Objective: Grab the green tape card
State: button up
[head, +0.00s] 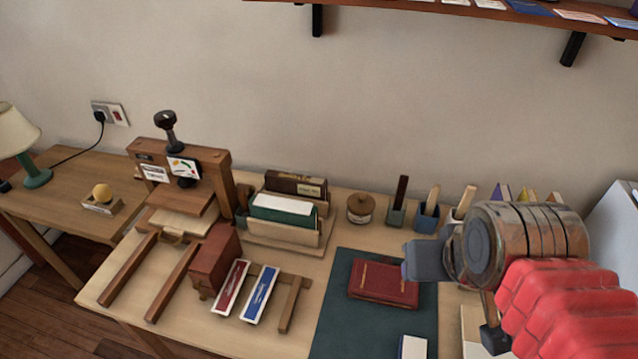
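I cannot make out a card with green tape for certain. A red card with a white strip (230,287) and a blue card with a white strip (260,293) lie side by side on a low wooden rack (291,303). A green item with a white top (283,210) stands in a wooden holder on the desk. My arm reaches in from the right, over the right part of the desk, and hides what is behind it.
A red book (384,283) lies on a dark green mat (337,318). A white card with a dark edge (413,347) lies near the front. A wooden press (189,176) stands left. A round lidded jar (360,208) and pots (427,216) line the back.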

aim_at(294, 206)
jog(key=u, duration=0.55)
jog(key=k, duration=1.35)
jog(key=u, duration=0.85)
jog(key=i, duration=1.55)
jog(key=z, duration=0.05)
